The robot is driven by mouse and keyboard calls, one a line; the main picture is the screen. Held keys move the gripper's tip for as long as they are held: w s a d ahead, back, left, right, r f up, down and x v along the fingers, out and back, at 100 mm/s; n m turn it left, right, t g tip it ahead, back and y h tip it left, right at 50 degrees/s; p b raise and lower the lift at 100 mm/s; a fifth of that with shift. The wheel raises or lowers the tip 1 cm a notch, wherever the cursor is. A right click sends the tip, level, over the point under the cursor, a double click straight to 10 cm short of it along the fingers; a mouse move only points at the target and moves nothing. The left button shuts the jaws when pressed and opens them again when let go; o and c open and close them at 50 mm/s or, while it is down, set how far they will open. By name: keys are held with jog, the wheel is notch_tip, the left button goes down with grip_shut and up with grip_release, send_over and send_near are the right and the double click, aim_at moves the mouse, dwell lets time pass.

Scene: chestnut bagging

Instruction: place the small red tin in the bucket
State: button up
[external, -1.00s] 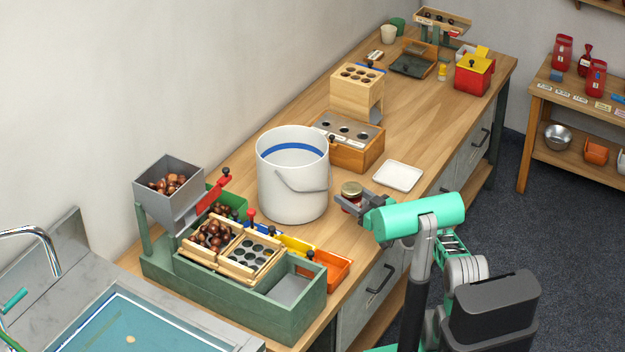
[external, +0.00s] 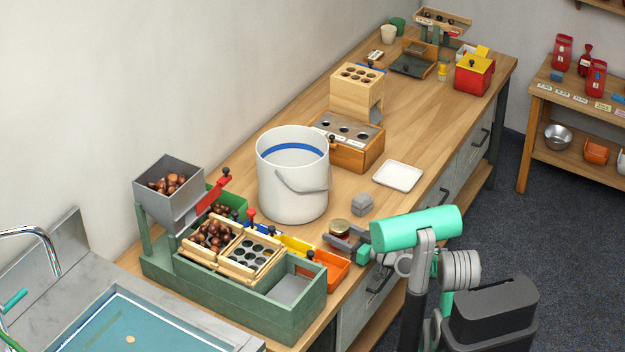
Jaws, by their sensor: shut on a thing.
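The white bucket (external: 292,190) stands upright on the bench, up and left of the tin. It is open on top, with a blue band inside and its handle hanging down the front. My gripper is outside the bucket, to its lower right.
A grey block (external: 362,204) lies right of the bucket, near a white tray (external: 398,176). An orange bin (external: 333,272) and a green chestnut stand (external: 290,318) are left of and below my gripper. A wooden box (external: 356,154) stands behind the bucket.

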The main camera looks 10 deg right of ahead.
aim_at(347, 240)
jog(key=shift+f, duration=0.4)
jog(key=shift+f, duration=0.15)
jog(key=o, duration=1.5)
jog(key=v, duration=0.7)
jog(key=shift+p, duration=0.35)
jog(key=shift+o, duration=0.4)
jog(key=shift+s+d, duration=0.1)
jog(key=shift+s, duration=0.35)
